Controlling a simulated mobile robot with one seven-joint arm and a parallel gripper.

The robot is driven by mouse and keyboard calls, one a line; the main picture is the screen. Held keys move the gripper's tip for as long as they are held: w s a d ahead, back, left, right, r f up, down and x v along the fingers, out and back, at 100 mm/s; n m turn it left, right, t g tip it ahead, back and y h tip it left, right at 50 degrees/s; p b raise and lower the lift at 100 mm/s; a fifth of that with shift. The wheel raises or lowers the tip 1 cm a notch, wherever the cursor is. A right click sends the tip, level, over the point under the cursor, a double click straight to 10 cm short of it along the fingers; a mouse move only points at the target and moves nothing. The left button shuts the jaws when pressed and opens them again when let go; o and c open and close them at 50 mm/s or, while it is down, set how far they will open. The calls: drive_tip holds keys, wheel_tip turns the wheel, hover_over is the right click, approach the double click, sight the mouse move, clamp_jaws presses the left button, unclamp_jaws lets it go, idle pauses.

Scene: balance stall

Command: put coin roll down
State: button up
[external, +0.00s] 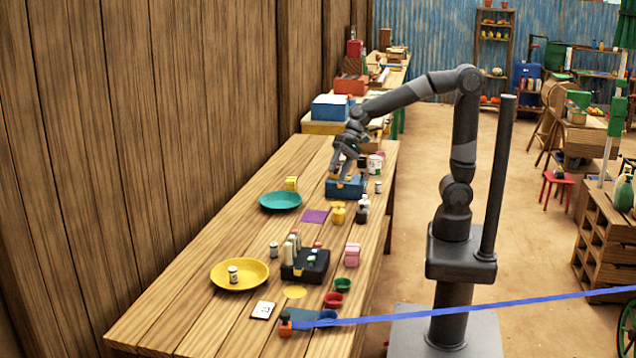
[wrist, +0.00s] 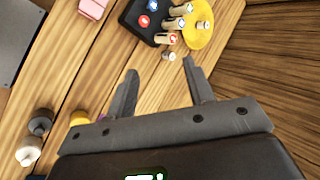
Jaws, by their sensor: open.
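Small pale coin rolls stand around the table. One coin roll (external: 233,275) is upright on the yellow plate (external: 254,285). Another roll (external: 274,249) stands on bare wood near the black tray (external: 312,276), which holds several rolls. A further roll (external: 378,187) stands at the right, by the blue box (external: 335,188). My gripper (external: 353,183) is open over the blue box area. In the wrist view the spread fingers (wrist: 161,70) have nothing between them; the loose roll (wrist: 169,56) shows beyond the tips. Which roll the task means, I cannot tell.
A teal plate (external: 281,201) and purple mat (external: 314,216) lie mid-table. A pink block (external: 352,254) and red and green bowls (external: 342,285) are nearer. Bare wood shows left of the mat.

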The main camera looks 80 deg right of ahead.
drive_tip(key=s+d+n+t+h, duration=0.2)
drive_tip(key=s+d+n+h, duration=0.4)
drive_tip(key=s+d, duration=1)
drive_tip(key=shift+s+d+n+h, duration=0.25)
drive_tip(key=shift+s+n+h, duration=0.15)
drive_tip(key=shift+s, duration=0.65)
drive_tip(key=shift+o, duration=0.4)
drive_tip(key=shift+r, duration=0.1)
